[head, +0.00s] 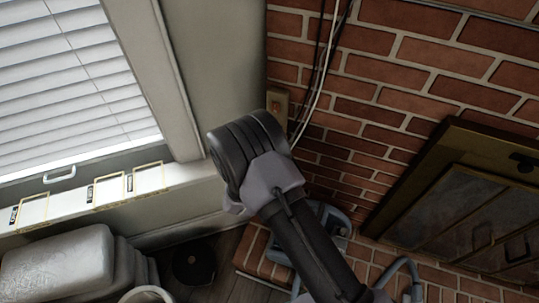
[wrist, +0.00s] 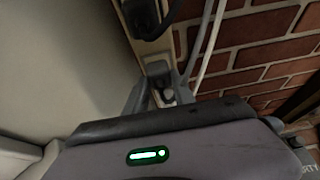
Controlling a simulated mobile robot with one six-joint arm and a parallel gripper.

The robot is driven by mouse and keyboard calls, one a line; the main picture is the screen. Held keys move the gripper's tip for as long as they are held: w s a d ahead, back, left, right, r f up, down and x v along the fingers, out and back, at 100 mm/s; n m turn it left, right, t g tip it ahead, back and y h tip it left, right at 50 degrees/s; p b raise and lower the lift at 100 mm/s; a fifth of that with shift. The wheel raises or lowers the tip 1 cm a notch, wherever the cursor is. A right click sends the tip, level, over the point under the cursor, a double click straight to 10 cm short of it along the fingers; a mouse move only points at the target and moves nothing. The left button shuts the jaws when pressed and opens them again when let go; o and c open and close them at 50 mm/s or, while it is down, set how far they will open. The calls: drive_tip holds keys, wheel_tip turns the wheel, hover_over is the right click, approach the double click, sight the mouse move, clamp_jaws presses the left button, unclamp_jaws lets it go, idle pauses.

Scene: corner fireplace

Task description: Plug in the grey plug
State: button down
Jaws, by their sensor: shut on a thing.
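A beige wall outlet (head: 279,98) is on the narrow wall strip beside the brick, just beyond my wrist in the head view. The outlet (wrist: 149,47) also shows in the wrist view, with a black plug (wrist: 140,14) at its upper part. My gripper (wrist: 160,90) is shut on the grey plug (wrist: 158,69), which is between the fingers at the lower end of the outlet. The plug looks very close to or touching the outlet; I cannot tell whether its prongs are in. In the head view my wrist hides the fingers and the plug.
Black and white cables (head: 318,84) run down the brick wall (head: 365,110) right of the outlet. A window (head: 70,80) with blinds is at left. A fireplace door (head: 470,210) is at right. Grey cushions (head: 60,265) lie at lower left.

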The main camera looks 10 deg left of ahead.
drive_tip(key=shift+w+b, duration=0.3)
drive_tip(key=shift+w, duration=0.2)
drive_tip(key=c, duration=1)
unclamp_jaws()
drive_tip(key=shift+o, duration=0.2)
drive_tip(key=p+v, duration=0.5)
drive_tip(key=v, duration=1.2)
drive_tip(key=shift+s+p, duration=0.2)
drive_tip(key=shift+p, duration=0.15)
